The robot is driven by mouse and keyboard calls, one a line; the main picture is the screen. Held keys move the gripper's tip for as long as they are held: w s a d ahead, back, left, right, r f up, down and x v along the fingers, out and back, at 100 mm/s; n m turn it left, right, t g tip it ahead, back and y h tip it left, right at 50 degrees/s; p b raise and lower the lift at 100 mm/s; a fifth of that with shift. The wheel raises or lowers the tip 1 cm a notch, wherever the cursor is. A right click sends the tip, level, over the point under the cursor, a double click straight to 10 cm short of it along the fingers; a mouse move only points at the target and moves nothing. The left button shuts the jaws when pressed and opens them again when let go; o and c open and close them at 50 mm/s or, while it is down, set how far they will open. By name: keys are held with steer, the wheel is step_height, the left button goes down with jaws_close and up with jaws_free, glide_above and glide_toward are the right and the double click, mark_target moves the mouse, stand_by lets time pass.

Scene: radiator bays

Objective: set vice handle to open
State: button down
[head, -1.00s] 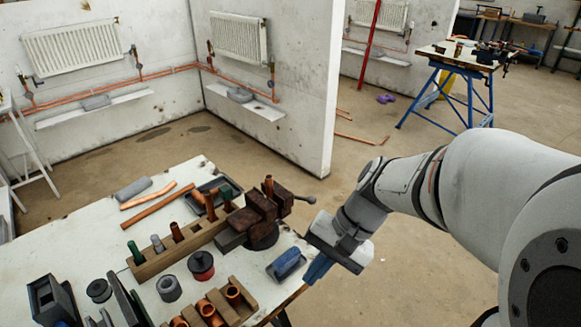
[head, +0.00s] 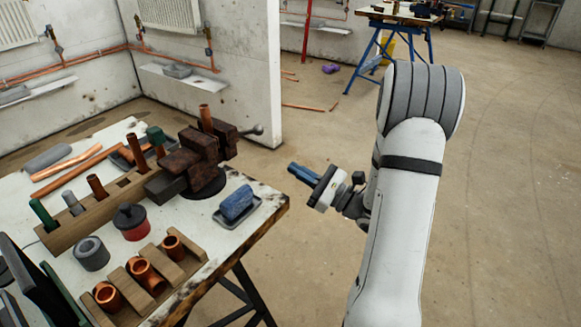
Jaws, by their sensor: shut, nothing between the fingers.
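The brown, rusty vice (head: 190,158) stands on a dark round base at the right side of the white workbench (head: 215,240). Its grey handle (head: 253,131) with a knob end sticks out to the right at the back of the vice. A copper pipe (head: 205,115) stands upright at the vice jaws. My gripper (head: 292,168) has blue fingers, which are together and empty. It hangs over the floor to the right of the bench, apart from the vice and its handle, pointing left. The arm does not cover the handle.
A blue block in a grey tray (head: 237,205) sits near the bench edge, in front of the vice. A wooden rack (head: 95,215) with upright pieces stands left of the vice. A partition wall (head: 243,70) rises behind. The floor right of the bench is clear.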

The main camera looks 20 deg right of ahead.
glide_toward(240, 133)
steer(key=w+f, duration=0.1)
steer(key=f, duration=0.1)
steer(key=r, duration=0.1)
steer(key=w+a+r, duration=0.1)
steer(key=a+r, duration=0.1)
steer(key=shift+w+r, duration=0.4)
